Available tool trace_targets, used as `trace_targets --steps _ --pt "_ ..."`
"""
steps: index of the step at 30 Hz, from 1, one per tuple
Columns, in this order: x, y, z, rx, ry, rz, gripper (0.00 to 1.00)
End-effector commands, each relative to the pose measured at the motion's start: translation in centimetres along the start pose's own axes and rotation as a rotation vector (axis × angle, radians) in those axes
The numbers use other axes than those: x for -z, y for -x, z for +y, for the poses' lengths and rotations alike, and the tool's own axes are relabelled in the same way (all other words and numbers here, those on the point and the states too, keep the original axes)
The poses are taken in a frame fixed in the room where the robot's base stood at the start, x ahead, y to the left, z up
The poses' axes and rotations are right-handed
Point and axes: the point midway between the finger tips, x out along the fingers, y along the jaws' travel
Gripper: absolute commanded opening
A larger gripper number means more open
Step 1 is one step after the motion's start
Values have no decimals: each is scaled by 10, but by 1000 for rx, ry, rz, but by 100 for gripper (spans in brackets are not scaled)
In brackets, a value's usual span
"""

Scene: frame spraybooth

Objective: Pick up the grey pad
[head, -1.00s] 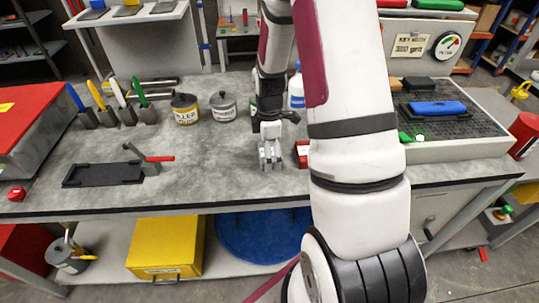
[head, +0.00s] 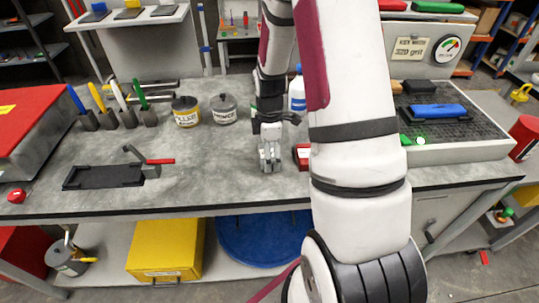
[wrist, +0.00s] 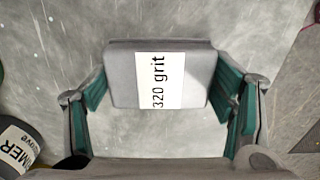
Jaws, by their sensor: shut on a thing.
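The grey pad (wrist: 124,80) is a rounded block with a white label reading "320 grit", and it shows in the wrist view between the two green-lined fingers. My gripper (wrist: 160,92) is shut on the pad's left and right sides. In the head view my gripper (head: 269,162) points down at the front middle of the grey bench (head: 215,185). The pad is hard to make out there, small and mostly hidden by the fingers. I cannot tell whether the pad still touches the bench.
A red block (head: 302,156) sits just right of my gripper. Filler (head: 186,111) and primer (head: 223,108) cans stand behind, left. A black clamp fixture (head: 104,176) lies left. A perforated tray (head: 455,150) holds a blue block (head: 437,111) at right. The bench between fixture and gripper is clear.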

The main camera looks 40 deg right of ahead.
Motion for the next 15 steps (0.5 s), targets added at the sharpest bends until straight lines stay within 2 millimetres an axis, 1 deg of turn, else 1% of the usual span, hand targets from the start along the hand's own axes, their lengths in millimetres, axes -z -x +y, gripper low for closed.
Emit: trace_targets --steps 8,9,14,15 --pt "-1 32 0 -4 -2 0 53" --pt "-6 31 -11 1 -3 0 53" --pt "-22 34 -45 1 -3 0 53" --pt "-26 36 -54 0 -3 -1 53"
